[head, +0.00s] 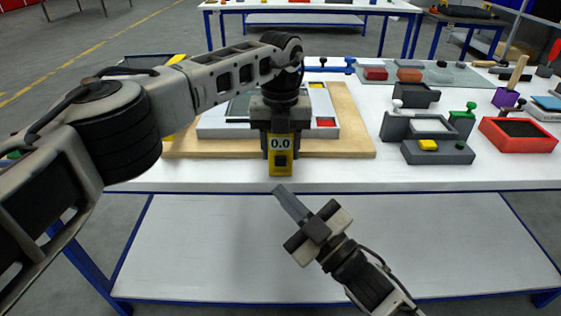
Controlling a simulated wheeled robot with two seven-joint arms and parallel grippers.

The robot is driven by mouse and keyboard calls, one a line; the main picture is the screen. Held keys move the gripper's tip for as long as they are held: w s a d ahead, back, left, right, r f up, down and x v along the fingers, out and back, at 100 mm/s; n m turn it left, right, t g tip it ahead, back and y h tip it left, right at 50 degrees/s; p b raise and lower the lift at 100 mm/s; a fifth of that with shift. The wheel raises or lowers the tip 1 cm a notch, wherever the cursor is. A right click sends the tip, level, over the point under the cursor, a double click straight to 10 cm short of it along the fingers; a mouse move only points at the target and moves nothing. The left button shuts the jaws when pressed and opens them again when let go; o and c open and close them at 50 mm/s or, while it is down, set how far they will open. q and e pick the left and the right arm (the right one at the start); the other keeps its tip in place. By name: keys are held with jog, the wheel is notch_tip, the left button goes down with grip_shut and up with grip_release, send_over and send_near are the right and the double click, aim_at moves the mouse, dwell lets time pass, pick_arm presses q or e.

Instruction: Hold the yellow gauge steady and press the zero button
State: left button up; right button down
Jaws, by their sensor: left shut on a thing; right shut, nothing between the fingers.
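The yellow gauge (281,168) is upright, with a small display reading 0.0 and a dark square button below it. My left gripper (280,135) comes down from above and is shut on the gauge, near the front edge of the white table (430,180). The gripper hides part of the gauge's sides. My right gripper (280,192) is shut and empty. Its tip is just below the gauge in the picture, in front of the table edge; I cannot tell whether they touch.
Behind the gauge, a grey device (213,128) lies on a wooden board (352,135). To the right stand grey fixtures (437,152) with a yellow button, a red tray (517,140) and a purple holder (505,98). A lower shelf (200,240) below is clear.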

dwell(0.4)
pick_arm(q)
jog(key=o, duration=1.2)
